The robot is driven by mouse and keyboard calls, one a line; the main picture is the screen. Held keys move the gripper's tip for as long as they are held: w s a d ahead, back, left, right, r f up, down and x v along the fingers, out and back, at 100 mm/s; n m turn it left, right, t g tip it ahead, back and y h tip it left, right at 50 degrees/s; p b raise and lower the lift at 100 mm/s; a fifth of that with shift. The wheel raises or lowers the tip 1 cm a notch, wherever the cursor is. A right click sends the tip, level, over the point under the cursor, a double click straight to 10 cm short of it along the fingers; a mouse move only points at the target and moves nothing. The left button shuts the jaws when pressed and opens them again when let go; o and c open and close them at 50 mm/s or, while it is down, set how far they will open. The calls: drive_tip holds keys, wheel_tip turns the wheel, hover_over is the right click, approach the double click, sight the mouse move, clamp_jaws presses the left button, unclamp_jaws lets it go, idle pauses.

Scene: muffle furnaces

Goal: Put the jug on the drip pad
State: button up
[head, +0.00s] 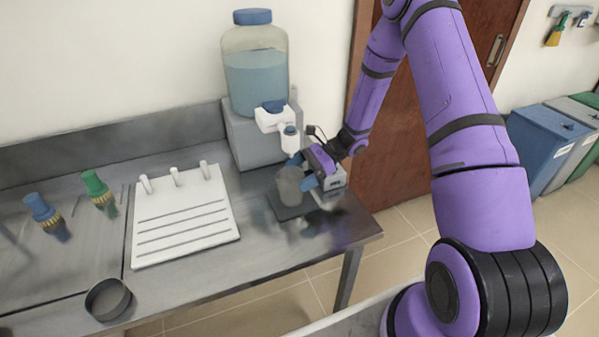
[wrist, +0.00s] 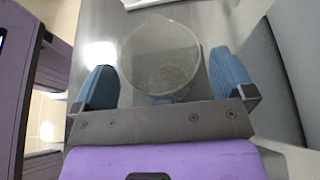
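The jug (head: 289,186) is a greyish, see-through round vessel. It looks upright on the dark drip pad (head: 285,213), near the right end of the steel bench. My gripper (head: 303,171) reaches in from the right, with its blue fingers on either side of the jug. In the wrist view the jug (wrist: 162,52) lies between the fingertips of my gripper (wrist: 164,85). The fingers are spread, with a small gap at the right finger; the left finger is very close to the jug's edge. The jug's far side and any handle are hidden.
A large bottle of blue liquid (head: 255,80) with a white tap (head: 277,118) stands on a grey block (head: 258,142) behind the jug. A white grooved board (head: 185,225), brushes (head: 98,187) and a round dark dish (head: 108,299) are further left. The bench's edge is close on the right.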

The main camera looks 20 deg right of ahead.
drive_tip(key=shift+v, duration=5.4)
drive_tip(key=s+a+r+n+g+h, duration=0.1)
drive_tip(key=s+a+r+n+h, duration=0.15)
drive_tip(key=r, duration=0.35)
drive_tip(key=s+a+r+n+g+h, duration=0.1)
drive_tip(key=s+r+n, duration=0.15)
drive_tip(key=r, duration=0.35)
drive_tip(key=s+a+r+n+t+h, duration=0.1)
drive_tip(key=s+r+n+t+h, duration=0.2)
drive_tip(key=s+r, duration=0.7)
drive_tip(key=s+a+r+n+t+h, duration=0.1)
drive_tip(key=s+r+n+t+h, duration=0.3)
drive_tip(key=s, duration=1.1)
wheel_tip(320, 180, up, 6)
drive_tip(key=n+h, duration=0.3)
drive_tip(key=n, duration=0.3)
drive_tip(key=shift+f, duration=0.1)
